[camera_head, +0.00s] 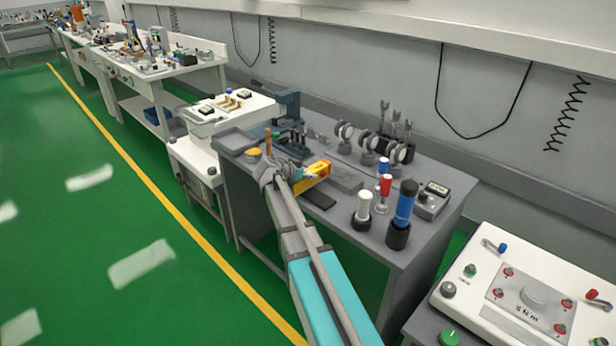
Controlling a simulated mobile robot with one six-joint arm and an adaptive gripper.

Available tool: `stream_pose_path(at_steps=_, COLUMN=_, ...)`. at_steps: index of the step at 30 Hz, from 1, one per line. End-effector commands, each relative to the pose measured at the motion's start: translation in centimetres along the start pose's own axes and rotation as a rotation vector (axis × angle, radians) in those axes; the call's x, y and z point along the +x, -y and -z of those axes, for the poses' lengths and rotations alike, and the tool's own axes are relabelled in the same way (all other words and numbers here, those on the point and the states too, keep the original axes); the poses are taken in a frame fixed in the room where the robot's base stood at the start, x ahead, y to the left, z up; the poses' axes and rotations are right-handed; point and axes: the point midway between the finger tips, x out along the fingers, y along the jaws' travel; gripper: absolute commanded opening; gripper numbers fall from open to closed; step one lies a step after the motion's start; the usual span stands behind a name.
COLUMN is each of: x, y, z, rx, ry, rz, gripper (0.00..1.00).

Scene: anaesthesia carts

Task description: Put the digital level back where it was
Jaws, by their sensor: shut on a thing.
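The digital level (314,177), a yellow boxy bar with a red-orange patch, is at the front edge of the grey workbench (436,226). My gripper (296,174) is at its left end and shut on it. My arm comes up from the bottom of the view and hides part of the bench front. The fingertips are small and partly hidden. I cannot tell whether the level touches the bench top or is held just above it.
A dark flat pad (319,200) and a grey block (345,180) lie close by. A white cylinder (364,206), a red-topped tool (385,186) and a blue cylinder (405,205) stand to the right. A grey tray (237,141) is at the left.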

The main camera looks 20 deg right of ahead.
Motion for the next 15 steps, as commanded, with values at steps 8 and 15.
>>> stream_pose_path(at_steps=8, x=-0.01, y=0.03, z=-0.06, rx=-0.001, ry=-0.001, rz=0.001, gripper=0.0)
stream_pose_path(at_steps=15, x=0.25, y=0.04, z=-0.57, rx=-0.001, ry=-0.001, rz=0.001, gripper=0.0)
